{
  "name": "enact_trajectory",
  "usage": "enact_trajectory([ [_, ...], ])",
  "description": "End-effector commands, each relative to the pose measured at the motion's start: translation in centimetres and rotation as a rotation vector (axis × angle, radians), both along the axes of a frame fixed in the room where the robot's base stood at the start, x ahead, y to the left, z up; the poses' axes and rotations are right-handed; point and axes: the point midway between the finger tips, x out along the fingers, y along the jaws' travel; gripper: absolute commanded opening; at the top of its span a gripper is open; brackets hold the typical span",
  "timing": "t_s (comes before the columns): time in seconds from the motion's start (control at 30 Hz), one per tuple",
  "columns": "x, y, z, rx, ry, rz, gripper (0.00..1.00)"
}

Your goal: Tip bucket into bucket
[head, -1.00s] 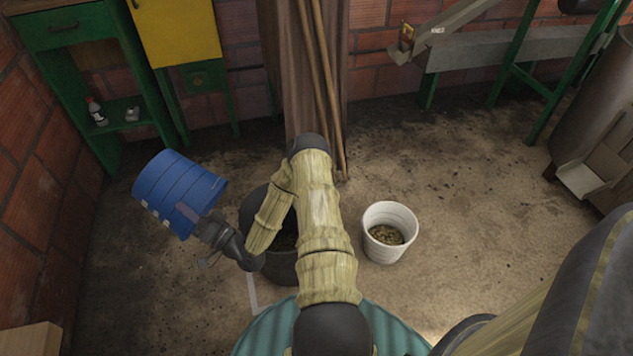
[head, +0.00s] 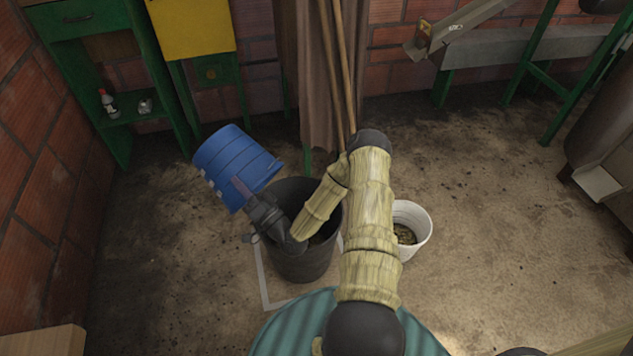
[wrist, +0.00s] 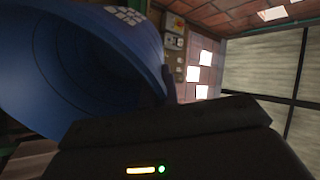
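A blue bucket (head: 234,166) is held up in the air, tilted onto its side with its mouth toward the right. My gripper (head: 244,192) is at the bucket's lower right edge and appears shut on it; the fingertips are not clearly visible. In the wrist view the blue bucket (wrist: 90,70) fills the upper left, and its inside looks empty where it shows. A black bucket (head: 300,262) stands upright on the floor below and to the right of the blue one, partly hidden by my arm. A white bucket (head: 412,217) with brownish contents stands farther right, partly behind my arm.
A green shelf unit (head: 122,118) and a yellow cabinet (head: 192,28) stand at the back left. Two wooden poles (head: 338,70) lean at the back. A metal chute (head: 460,25) on green legs is back right. The floor (head: 500,210) at right is clear.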

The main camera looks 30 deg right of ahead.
Motion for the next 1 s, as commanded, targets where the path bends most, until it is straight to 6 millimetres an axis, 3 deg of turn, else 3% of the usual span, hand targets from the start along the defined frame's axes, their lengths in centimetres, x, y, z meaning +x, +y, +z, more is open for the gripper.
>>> enact_trajectory([
  [0.17, 0.0, -0.8, 0.1, -0.003, -0.003, 0.01, 0.0],
  [0.37, -0.6, -5.1, 0.3, -0.011, -0.004, 0.119, 0.0],
  [0.7, -5.8, -14.8, -1.0, -0.011, -0.002, 0.574, 0.0],
  [0.83, -7.7, -17.1, -1.4, -0.005, -0.002, 0.698, 0.0],
  [1.0, -8.6, -17.9, -1.6, 0.0, -0.004, 0.753, 0.0],
])
